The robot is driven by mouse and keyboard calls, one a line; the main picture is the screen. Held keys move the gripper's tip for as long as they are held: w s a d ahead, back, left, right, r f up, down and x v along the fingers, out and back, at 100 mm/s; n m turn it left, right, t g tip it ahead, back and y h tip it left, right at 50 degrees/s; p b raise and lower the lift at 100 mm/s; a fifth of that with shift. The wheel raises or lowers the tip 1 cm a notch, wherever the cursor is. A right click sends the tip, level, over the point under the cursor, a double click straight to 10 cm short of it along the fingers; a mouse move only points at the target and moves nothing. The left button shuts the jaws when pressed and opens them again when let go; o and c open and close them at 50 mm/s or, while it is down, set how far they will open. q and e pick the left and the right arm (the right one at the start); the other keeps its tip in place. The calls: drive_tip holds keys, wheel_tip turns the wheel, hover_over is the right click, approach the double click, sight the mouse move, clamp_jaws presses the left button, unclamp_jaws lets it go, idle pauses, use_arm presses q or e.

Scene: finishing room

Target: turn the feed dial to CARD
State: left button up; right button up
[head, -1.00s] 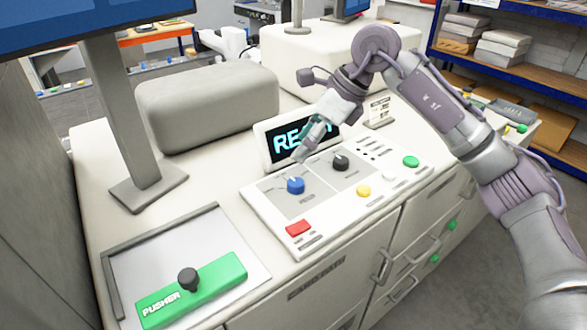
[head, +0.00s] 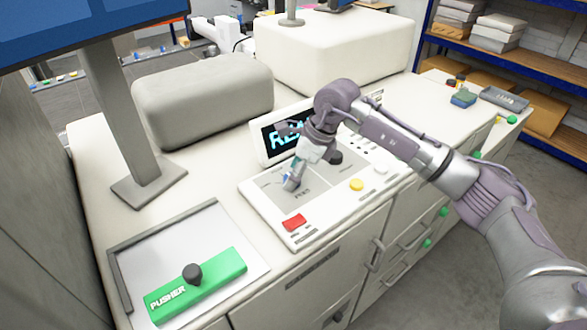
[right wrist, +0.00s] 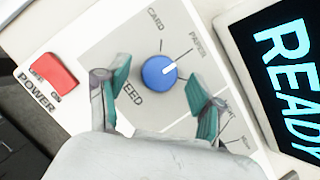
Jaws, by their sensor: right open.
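The blue feed dial (right wrist: 153,78) is on the grey FEED panel in the right wrist view. Its white pointer mark is turned towards the PAPER label (right wrist: 197,46), with the CARD label (right wrist: 155,20) on the other side of the dial's top. My right gripper (right wrist: 158,82) is open, its teal-padded fingers on either side of the dial with gaps visible to both. In the head view my right gripper (head: 290,182) is down over the feed panel and mostly hides the dial. My left gripper is not in view.
A red power switch (head: 294,222) sits in front of the feed panel. A black dial (head: 336,157) lies just right of my gripper, with a yellow button (head: 356,185) nearby. The READY display (head: 268,158) stands behind. A green pusher (head: 225,268) lies at front left.

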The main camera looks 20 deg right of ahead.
drive_tip(key=shift+w+a+f, duration=0.1)
drive_tip(key=shift+a+f, duration=0.05)
drive_tip(key=shift+f, duration=0.2)
drive_tip(key=c, duration=1.1)
drive_tip(key=shift+f+n+b, duration=0.1)
drive_tip(key=shift+n+b, duration=0.5)
drive_tip(key=shift+b, duration=0.35)
drive_tip(key=shift+c, duration=0.2)
drive_tip(key=n+g+b, duration=0.1)
drive_tip(key=n+b, duration=0.2)
drive_tip(key=shift+w+g+y, duration=0.1)
drive_tip(key=shift+g+y, duration=0.2)
drive_tip(key=shift+y, duration=0.1)
drive_tip(key=n+g+b, duration=0.1)
drive_tip(key=n+b, duration=0.1)
drive_tip(key=shift+n, duration=0.3)
drive_tip(key=shift+w+n+g+b, duration=0.1)
drive_tip(key=shift+n+g+b, duration=0.45)
drive_tip(key=shift+n, duration=0.95)
drive_tip(key=shift+r, duration=0.2)
